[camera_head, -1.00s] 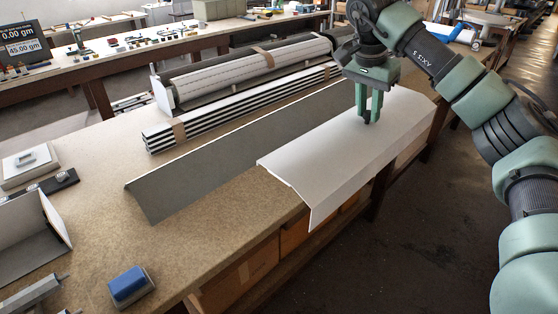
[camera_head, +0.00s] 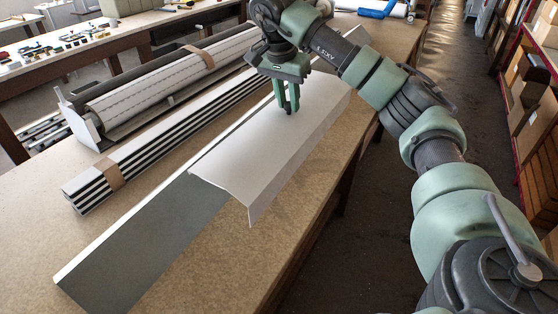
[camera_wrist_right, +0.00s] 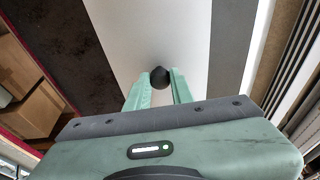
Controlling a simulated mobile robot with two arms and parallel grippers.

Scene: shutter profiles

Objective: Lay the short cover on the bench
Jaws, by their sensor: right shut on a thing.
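The short cover (camera_head: 255,150) is a white, bent sheet. My right gripper (camera_head: 288,110) is shut on it from above, on a small dark knob that shows between the fingers in the right wrist view (camera_wrist_right: 159,78). The cover hangs over the bench (camera_head: 300,200), its near end overlapping a long grey profile (camera_head: 140,240) in the picture. I cannot tell how far it is above the bench or whether it touches the profile. Part of the white sheet also shows in the right wrist view (camera_wrist_right: 160,28). My left gripper is not in view.
A strapped stack of striped profiles (camera_head: 150,150) and a strapped roller shutter (camera_head: 170,80) lie behind the grey profile. Bare bench top shows along the front edge. Shelves with boxes (camera_head: 535,130) stand across the aisle at right.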

